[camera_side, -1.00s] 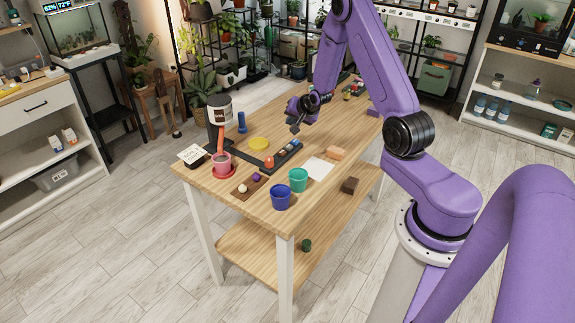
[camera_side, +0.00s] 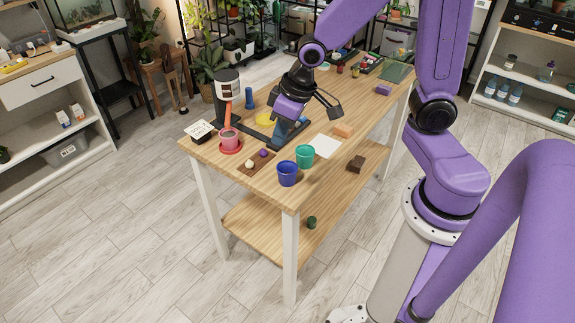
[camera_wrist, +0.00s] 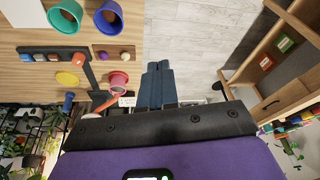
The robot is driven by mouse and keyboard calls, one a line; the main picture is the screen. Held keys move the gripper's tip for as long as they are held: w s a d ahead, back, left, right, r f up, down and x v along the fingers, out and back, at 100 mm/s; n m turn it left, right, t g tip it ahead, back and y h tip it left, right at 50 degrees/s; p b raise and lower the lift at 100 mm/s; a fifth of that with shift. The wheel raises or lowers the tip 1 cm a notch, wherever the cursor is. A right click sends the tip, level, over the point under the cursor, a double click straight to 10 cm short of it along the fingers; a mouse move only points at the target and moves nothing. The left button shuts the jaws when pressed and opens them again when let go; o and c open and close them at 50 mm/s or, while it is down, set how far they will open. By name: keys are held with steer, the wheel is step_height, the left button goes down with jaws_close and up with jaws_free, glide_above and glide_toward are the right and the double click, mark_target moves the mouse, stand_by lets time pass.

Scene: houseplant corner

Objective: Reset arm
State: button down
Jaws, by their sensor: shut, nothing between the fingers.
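My gripper (camera_side: 281,139) is shut and empty, pointing down in front of the black L-shaped strip on the wooden table (camera_side: 330,180) in the side view. In the wrist view its dark blue fingers (camera_wrist: 158,68) lie together with nothing between them, beyond the table edge in that picture. The pot also shows in the wrist view (camera_wrist: 118,80). My gripper hides part of the strip in the side view.
A blue pot (camera_side: 288,174) and a teal pot (camera_side: 305,156) stand near the front edge. A small brown tray (camera_side: 252,170) holds a white and a purple ball. White paper (camera_side: 327,146) lies right.

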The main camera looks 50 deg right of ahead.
steer(key=s+r+n+g+h, duration=0.1)
steer(key=s+r+n, duration=0.3)
steer(key=s+n, duration=0.5)
steer(key=s+g, duration=0.1)
steer(key=s, duration=0.9)
steer(key=shift+d+g, duration=0.2)
steer(key=shift+g, duration=0.2)
steer(key=shift+r, duration=0.1)
